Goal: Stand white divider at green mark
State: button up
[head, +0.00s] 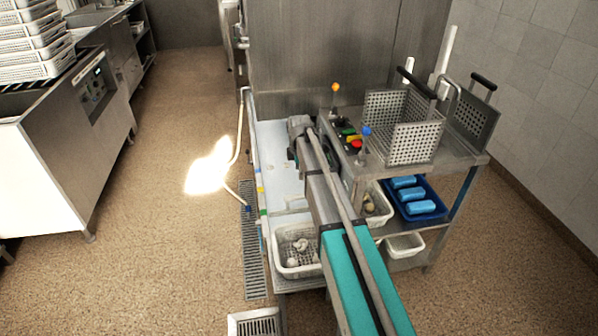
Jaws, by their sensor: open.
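A green mark (263,212) shows on the left edge strip of the pale sink-like table, in line with yellow and blue marks farther back. I cannot single out the white divider with certainty; a tall white upright piece (446,50) stands at the back of the steel shelf unit, and a smaller white piece (409,68) is near the metal basket. My gripper (293,152) is at the far end of my arm, above the pale table and right of the marked edge. It is open, its fingers are small and partly hidden, and I see nothing held.
A white perforated basket (283,262) with pale items stands at the table's near end. A perforated metal basket (415,143) sits on the shelf unit's top, near coloured buttons and knobs. A blue tray (432,192) with blue packs is below. Floor at left is clear.

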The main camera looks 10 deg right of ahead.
notch_tip(320, 180, up, 8)
jog(key=p, duration=0.7)
dwell(0.6)
jog(key=s+r+m+p, duration=0.4)
jog(key=s+m, duration=0.5)
jog(key=s, duration=0.5)
jog(key=s+r+m+p, duration=0.4)
jog(key=s+m, duration=0.5)
jog(key=s, duration=0.6)
jog(key=shift+r+p, duration=0.15)
jog(key=shift+p, duration=0.15)
jog(key=shift+c, duration=0.9)
jog(key=shift+a, duration=0.1)
